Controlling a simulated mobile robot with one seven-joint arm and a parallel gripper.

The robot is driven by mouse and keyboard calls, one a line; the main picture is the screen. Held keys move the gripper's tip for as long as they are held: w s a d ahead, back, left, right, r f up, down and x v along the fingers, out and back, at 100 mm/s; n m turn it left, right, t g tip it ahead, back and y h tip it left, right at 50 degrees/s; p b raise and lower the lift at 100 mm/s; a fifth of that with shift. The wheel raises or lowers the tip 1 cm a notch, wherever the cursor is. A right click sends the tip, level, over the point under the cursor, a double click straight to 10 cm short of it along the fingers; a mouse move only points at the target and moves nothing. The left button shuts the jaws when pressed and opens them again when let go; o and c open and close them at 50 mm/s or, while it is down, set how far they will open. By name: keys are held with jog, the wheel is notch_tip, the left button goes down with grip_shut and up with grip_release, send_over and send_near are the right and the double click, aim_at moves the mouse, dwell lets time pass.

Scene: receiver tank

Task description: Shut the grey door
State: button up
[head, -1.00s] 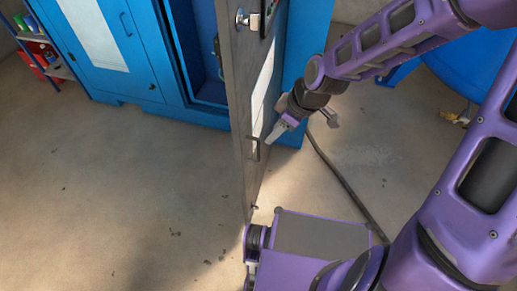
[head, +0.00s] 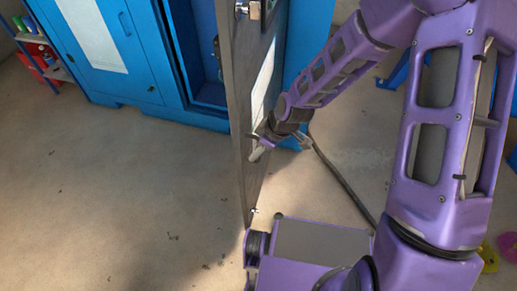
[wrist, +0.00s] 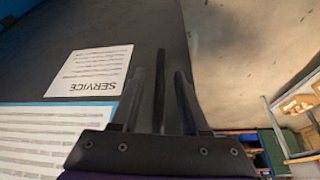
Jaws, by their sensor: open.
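The grey door (head: 238,110) stands open, seen nearly edge-on in the middle of the head view. Its dark face also fills the upper left of the wrist view (wrist: 145,25), with a white SERVICE sheet (wrist: 92,72) on it. My gripper (head: 256,153) is at the door's right-hand face, at the height of its pull handle, which it mostly hides in the head view. In the wrist view my gripper (wrist: 160,76) is open, with the dark bar of the handle (wrist: 161,62) between its two fingers. I cannot tell whether either finger touches it.
A blue cabinet (head: 112,82) with a white sheet stands behind the door, its dark interior partly visible. A shelf with coloured items (head: 42,52) is at the far left. The concrete floor left of the door is clear. A dark hose (head: 335,175) lies to the right.

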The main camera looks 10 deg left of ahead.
jog(key=shift+c, duration=0.3)
grip_shut()
dwell(1.1)
